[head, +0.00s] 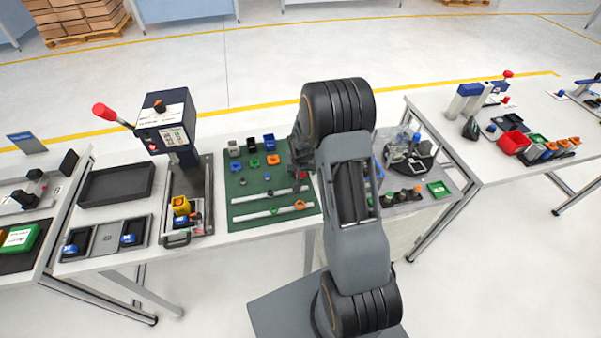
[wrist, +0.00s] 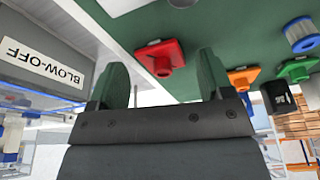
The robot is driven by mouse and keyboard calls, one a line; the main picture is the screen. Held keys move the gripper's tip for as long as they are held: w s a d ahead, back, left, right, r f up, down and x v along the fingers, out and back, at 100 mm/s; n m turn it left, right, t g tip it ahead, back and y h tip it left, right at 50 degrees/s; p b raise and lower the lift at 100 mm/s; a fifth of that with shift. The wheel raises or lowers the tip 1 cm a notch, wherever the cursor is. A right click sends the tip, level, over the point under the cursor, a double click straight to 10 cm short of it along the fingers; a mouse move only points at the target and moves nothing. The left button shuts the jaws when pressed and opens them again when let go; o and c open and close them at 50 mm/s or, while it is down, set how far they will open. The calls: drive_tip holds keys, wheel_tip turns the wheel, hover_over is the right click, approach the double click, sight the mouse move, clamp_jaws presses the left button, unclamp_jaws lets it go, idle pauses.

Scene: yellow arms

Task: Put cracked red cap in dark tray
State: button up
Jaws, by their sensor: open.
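A red cap (wrist: 160,58), a square piece with a round part, lies on the green mat (wrist: 225,30) in the wrist view. I cannot make out a crack on it. My gripper (wrist: 162,75) is open, its two green-padded fingers to either side of the red cap in the picture, with nothing held. Whether the fingers touch it or stand short of it I cannot tell. In the head view my gripper (head: 299,160) is over the right part of the mat, mostly hidden by my arm. An empty dark tray (head: 115,202) lies at the left of the bench.
A press with a red-knobbed lever (head: 165,130) stands between the dark tray and the mat. Orange (wrist: 243,78) and green (wrist: 296,70) pieces and a black block (wrist: 279,97) are near the red cap. White rails (head: 262,212) cross the mat.

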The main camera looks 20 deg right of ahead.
drive_tip(key=c, duration=1)
drive_tip(key=shift+c, duration=0.4)
